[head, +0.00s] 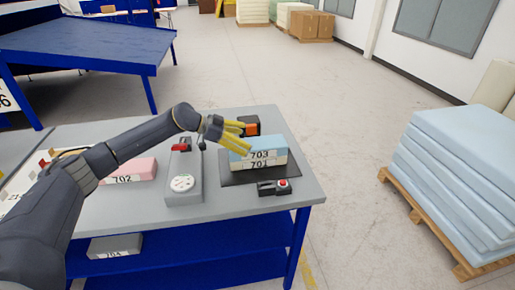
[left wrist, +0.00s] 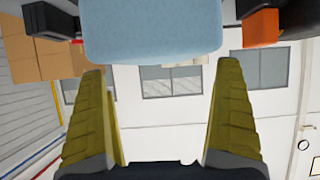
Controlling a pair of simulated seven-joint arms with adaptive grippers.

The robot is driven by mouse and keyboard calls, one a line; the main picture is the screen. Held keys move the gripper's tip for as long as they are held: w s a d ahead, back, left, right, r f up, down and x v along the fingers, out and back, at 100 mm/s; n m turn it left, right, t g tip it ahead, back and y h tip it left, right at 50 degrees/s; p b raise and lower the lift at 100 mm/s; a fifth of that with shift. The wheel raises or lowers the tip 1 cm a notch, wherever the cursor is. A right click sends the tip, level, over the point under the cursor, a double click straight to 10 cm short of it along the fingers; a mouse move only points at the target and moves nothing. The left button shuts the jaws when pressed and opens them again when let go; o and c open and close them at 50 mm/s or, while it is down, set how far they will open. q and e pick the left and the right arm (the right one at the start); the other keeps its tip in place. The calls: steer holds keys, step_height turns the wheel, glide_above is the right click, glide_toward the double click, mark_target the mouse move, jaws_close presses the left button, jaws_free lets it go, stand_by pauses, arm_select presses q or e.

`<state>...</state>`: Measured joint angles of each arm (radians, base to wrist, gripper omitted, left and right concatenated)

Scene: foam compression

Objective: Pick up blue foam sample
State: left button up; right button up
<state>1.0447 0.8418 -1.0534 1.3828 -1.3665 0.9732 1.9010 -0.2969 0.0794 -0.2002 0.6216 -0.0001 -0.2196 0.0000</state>
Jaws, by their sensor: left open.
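My left gripper (head: 245,138) has yellow fingers that reach toward the blue foam's left end in the head view. In the left wrist view the left gripper (left wrist: 163,85) is open, with a clear gap between its fingers. The blue foam (left wrist: 152,30) shows there beyond the fingertips, with nothing held between them. My right gripper is not in view.
A pink foam block (head: 135,171) labelled 702 and a grey device (head: 183,178) stand left of the plate. An orange and black object (head: 249,126) is behind the blue foam. A small box with a red button (head: 274,187) is in front.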

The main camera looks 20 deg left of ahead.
mark_target(256, 143)
arm_select(q)
steer(key=x, duration=0.4)
steer(key=shift+w+d+f, duration=0.15)
steer(key=shift+w+d, duration=0.05)
steer(key=c, duration=1)
